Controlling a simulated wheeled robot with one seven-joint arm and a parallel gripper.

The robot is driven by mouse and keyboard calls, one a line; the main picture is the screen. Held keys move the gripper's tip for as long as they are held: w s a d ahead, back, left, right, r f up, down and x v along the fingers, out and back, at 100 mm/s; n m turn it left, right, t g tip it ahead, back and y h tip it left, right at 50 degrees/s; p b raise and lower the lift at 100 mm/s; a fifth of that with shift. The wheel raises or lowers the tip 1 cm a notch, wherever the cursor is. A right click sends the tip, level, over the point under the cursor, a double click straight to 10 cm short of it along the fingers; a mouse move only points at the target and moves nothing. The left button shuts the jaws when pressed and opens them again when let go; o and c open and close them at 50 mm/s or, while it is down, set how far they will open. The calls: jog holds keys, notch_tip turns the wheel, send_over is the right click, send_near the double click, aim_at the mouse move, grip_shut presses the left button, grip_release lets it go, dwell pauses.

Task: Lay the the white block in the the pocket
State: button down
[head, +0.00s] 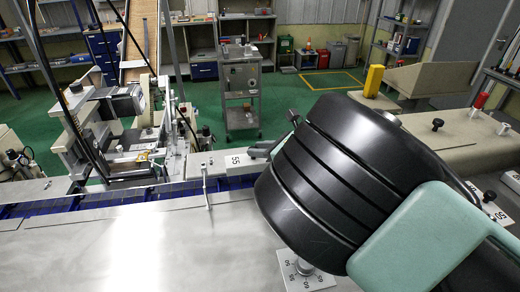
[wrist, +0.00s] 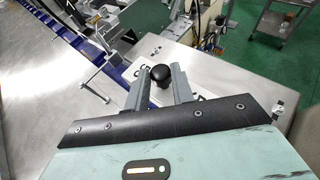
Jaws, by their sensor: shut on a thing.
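My gripper (wrist: 158,80) is low over the steel table's far edge, its two grey fingers on either side of a round black knob (wrist: 160,74). It is shut on this knob. A pale plate (wrist: 142,57) with dark marks lies under the knob. In the head view a white plate (head: 238,161) marked 55 shows beside my dark arm, which hides most of the gripper. Another white plate (head: 300,277) with numbers and a metal knob lies at the bottom, partly behind my arm. I cannot tell which piece is the white block, and I cannot make out the pocket.
The steel table (head: 110,245) is bare at the left. A blue conveyor strip (head: 110,198) runs along its far side. A thin metal lever (head: 207,187) stands left of my gripper. Machinery (head: 115,125) rises behind. A beige housing (head: 450,130) with knobs lies at the right.

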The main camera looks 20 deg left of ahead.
aim_at(261, 170)
jog(key=shift+f+b, duration=1.1)
jog(key=shift+f, duration=1.3)
notch_tip(261, 170, down, 3)
jog(key=b, duration=0.3)
jog(key=shift+f+b, duration=0.35)
jog(key=c, duration=1.1)
grip_release()
jog(key=b+v, duration=0.2)
jog(key=v, duration=0.5)
jog(key=shift+s+d, duration=0.1)
jog(key=shift+d, duration=0.15)
